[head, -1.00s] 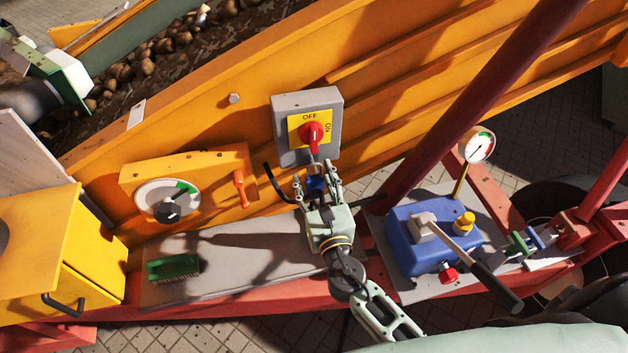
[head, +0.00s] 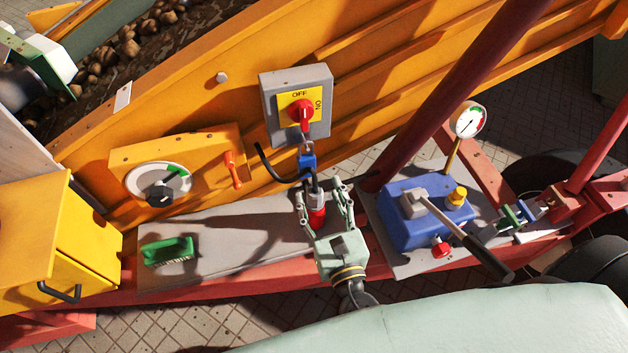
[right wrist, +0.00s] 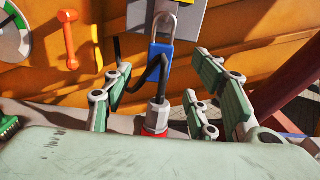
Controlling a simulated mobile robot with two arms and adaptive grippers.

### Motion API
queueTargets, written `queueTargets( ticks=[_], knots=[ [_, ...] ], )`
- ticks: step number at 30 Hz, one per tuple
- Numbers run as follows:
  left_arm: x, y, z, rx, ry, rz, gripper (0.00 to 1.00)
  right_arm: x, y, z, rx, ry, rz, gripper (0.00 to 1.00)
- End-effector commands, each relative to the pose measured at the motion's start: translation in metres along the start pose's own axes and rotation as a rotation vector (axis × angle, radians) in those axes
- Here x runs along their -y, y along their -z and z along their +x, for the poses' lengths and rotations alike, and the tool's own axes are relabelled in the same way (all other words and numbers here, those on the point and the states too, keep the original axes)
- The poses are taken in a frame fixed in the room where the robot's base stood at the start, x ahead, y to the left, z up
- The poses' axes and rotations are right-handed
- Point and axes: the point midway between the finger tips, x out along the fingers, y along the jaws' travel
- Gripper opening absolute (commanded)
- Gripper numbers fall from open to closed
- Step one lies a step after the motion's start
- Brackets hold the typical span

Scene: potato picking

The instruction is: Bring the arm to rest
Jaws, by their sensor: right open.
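My right gripper (head: 325,192) is open below the grey switch box (head: 322,108), its fingers apart. It also shows in the right wrist view (right wrist: 163,85). A blue padlock (head: 307,161) hangs by its shackle under the red switch knob (head: 302,111), just beyond the fingertips; it also shows in the right wrist view (right wrist: 159,63). A red and grey plug (head: 317,214) with a black cable stands between or behind the fingers; I cannot tell whether they touch it. My left gripper is out of view.
A blue pump unit (head: 408,232) with a long lever and a gauge (head: 468,121) stands right of the gripper. A green brush (head: 168,250) lies on the grey shelf (head: 222,248). A dial (head: 158,184) and a yellow cabinet (head: 82,262) are at left.

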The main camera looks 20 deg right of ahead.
Motion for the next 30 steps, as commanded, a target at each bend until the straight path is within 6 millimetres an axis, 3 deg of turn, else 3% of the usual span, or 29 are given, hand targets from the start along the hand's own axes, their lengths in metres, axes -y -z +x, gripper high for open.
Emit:
queueTargets(
  ticks=[10, 14, 17, 22, 26, 30],
  knots=[
    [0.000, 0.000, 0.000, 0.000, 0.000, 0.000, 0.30, 0.002, -0.001, -0.009, 0.000, 0.008, 0.016, 0.53],
    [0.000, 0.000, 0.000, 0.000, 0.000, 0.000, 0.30, 0.026, -0.003, -0.006, -0.018, 0.097, 0.180, 0.53],
    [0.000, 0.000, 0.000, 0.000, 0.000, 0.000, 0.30, 0.063, -0.001, -0.006, -0.043, 0.242, 0.453, 0.53],
    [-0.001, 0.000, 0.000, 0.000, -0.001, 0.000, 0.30, 0.122, 0.024, -0.023, -0.077, 0.563, 1.033, 0.53],
    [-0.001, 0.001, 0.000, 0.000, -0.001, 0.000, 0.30, 0.141, 0.050, -0.048, -0.095, 0.817, 1.447, 0.53],
    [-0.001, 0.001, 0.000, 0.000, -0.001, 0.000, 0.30, 0.137, 0.074, -0.078, -0.118, 1.089, 1.833, 0.53]
  ],
)
